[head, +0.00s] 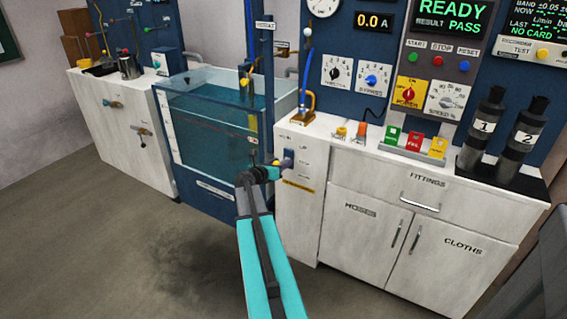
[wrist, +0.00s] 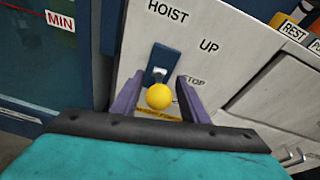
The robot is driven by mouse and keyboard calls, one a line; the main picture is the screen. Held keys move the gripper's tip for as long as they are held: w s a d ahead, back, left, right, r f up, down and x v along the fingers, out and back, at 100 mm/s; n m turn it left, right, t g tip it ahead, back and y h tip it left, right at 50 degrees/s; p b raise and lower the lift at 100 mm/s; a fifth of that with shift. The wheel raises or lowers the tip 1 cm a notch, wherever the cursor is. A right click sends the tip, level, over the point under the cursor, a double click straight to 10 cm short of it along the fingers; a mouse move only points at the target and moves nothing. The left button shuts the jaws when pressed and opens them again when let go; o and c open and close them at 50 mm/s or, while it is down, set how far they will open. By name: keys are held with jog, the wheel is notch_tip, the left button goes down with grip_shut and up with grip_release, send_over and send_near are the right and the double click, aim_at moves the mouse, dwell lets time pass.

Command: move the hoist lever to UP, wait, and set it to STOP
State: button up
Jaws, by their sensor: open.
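The hoist lever shows in the wrist view as a yellow ball knob (wrist: 159,96) in front of a blue plate (wrist: 167,60) on a white panel. The panel carries the labels HOIST (wrist: 167,11), UP (wrist: 209,46) and a partly covered STOP (wrist: 194,82). The knob appears roughly level with STOP and below UP; its exact setting is hard to tell. My gripper (wrist: 159,97) is open, with one purple finger on each side of the knob and visible gaps. In the head view my gripper (head: 282,161) is at the cabinet's left front and hides the lever.
A glass tank (head: 205,125) of teal liquid stands left of the lever panel, with a blue hoist column (head: 263,70) at its right. The white cabinet (head: 390,195) with drawer and doors extends right. Floor in front is clear.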

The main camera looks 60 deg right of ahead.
jog(key=v, duration=1)
jog(key=shift+s, duration=0.1)
